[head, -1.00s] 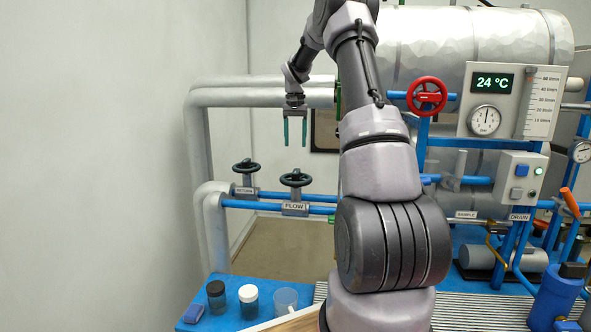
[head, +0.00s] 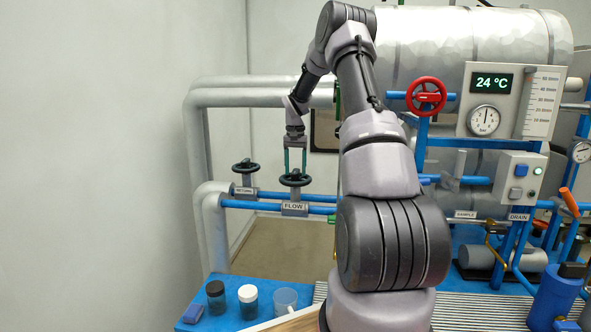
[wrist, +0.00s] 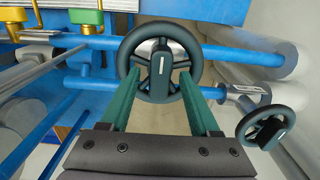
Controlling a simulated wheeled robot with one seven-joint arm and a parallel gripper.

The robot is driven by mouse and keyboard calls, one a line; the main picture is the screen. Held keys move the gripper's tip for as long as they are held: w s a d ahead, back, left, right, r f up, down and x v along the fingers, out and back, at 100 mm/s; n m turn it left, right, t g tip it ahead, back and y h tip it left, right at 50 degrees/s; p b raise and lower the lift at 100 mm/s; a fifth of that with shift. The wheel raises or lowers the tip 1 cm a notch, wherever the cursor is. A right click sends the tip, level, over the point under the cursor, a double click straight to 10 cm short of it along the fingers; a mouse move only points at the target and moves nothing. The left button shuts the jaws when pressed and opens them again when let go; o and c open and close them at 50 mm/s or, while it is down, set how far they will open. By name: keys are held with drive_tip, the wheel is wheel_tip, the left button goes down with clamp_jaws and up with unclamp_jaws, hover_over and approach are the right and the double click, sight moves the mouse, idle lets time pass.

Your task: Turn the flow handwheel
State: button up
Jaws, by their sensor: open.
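The flow handwheel (head: 295,180) is a dark round wheel on a valve on the blue pipe, above the white FLOW label (head: 293,207). It also shows in the wrist view (wrist: 144,54), with a white mark on its hub. My gripper (head: 295,171) points down just above the wheel, its two green fingers apart. In the wrist view the open fingers (wrist: 160,80) reach toward the near part of the wheel, one on each side of the hub. Nothing is held. I cannot tell whether the fingertips touch the wheel.
The similar return handwheel (head: 245,167) stands to the left and behind. A red handwheel (head: 427,97) is to the right, past my arm. Jars (head: 248,301) stand on the blue bench below. Large grey pipes (head: 212,228) run along the left; the wall side is free.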

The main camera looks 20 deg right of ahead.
clamp_jaws()
drive_tip(key=shift+m, duration=0.4)
drive_tip(key=m, duration=0.4)
drive_tip(key=shift+m, duration=2.9)
drive_tip(key=shift+r, duration=0.1)
unclamp_jaws()
